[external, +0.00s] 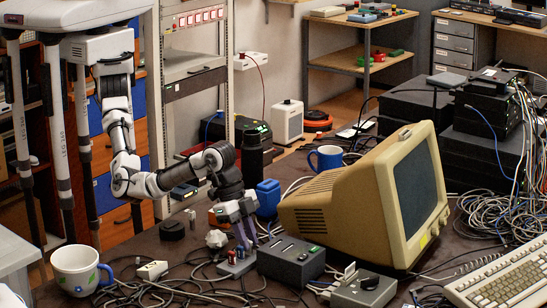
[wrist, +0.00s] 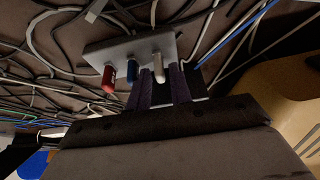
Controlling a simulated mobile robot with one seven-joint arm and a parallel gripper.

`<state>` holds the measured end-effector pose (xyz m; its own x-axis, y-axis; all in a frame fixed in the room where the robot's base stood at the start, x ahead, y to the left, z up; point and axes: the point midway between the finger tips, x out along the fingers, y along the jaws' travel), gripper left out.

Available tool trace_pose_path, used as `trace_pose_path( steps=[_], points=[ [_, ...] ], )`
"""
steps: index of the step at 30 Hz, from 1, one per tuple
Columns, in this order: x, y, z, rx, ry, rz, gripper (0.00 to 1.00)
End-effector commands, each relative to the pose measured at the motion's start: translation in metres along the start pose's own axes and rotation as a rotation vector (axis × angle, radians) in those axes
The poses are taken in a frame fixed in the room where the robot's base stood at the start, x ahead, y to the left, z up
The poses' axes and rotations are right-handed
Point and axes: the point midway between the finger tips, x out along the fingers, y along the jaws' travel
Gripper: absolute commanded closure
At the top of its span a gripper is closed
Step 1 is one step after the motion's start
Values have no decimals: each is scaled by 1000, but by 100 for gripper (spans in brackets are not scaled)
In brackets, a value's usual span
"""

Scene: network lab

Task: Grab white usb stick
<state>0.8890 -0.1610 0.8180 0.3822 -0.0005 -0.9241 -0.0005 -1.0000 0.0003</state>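In the external view my gripper (external: 246,243) points down at the small holder (external: 236,264) on the table. The white stick cannot be made out there, near the fingers.
A dark grey box with slots (external: 291,262) stands close right of the holder, with a beige monitor (external: 335,205) behind it. Loose cables cover the table around the holder.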

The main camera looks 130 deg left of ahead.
Motion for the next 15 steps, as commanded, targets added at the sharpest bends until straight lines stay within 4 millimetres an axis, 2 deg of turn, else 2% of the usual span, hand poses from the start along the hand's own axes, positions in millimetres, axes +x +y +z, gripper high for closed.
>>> trace_pose_path(
  steps=[4,11,15],
  points=[
    [14,0,0,0,-1,-1,79],
    [16,0,0,-1,1,-1,79],
    [16,0,0,-1,1,-1,96]
  ],
)
